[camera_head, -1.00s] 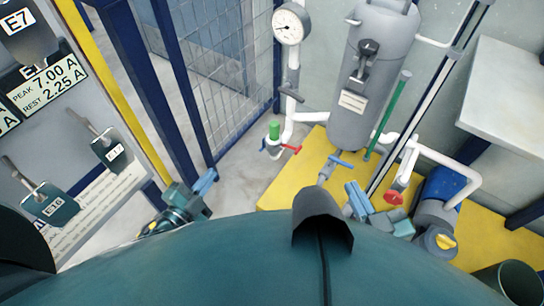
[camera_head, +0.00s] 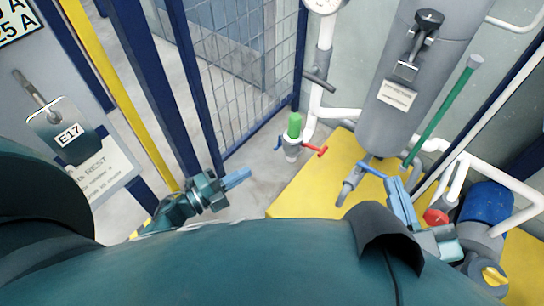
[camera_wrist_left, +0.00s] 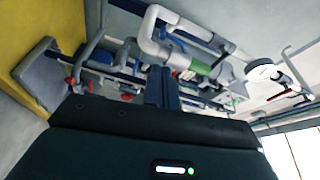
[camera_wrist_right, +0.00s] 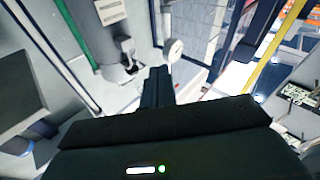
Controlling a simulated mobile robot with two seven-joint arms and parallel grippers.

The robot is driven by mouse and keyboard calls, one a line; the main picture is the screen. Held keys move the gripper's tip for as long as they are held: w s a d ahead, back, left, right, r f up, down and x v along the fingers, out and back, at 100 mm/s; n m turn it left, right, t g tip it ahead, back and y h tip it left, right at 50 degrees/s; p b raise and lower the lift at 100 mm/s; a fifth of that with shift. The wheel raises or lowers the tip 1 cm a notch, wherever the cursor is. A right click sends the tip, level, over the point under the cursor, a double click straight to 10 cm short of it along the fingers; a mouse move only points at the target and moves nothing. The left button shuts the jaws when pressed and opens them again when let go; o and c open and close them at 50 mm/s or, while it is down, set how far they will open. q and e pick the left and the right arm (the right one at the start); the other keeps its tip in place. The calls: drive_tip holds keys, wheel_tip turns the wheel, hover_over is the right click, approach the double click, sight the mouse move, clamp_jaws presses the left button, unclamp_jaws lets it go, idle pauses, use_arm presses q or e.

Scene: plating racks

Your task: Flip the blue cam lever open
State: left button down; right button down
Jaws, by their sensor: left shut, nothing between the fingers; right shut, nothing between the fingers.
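A small blue lever (camera_head: 372,169) sits on a grey pipe elbow (camera_head: 349,190) under the grey tank in the head view. Another small blue handle (camera_head: 279,143) sits on the left of a green-topped valve (camera_head: 294,135), opposite a red one. I cannot tell for sure which is the cam lever. My left gripper (camera_head: 238,178) is shut and empty, left of both levers. My right gripper (camera_head: 401,204) is shut and empty, in front of the tank's base and right of the elbow in the picture. Neither visibly touches a lever. The left wrist view shows closed fingers (camera_wrist_left: 163,88); so does the right (camera_wrist_right: 158,86).
The grey tank (camera_head: 405,85) stands on a yellow platform (camera_head: 318,183) with white pipes and a blue-topped pump (camera_head: 487,202). A mesh fence (camera_head: 235,75) stands behind on the left. A panel with an E17 tag (camera_head: 68,135) is at far left. Grey floor (camera_head: 245,198) shows between.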

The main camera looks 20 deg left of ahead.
use_arm(q)
drive_tip(key=b+x, duration=0.2)
drive_tip(key=x, duration=0.8)
use_arm(e)
drive_tip(key=shift+w+a, duration=0.1)
drive_tip(key=shift+a, duration=0.1)
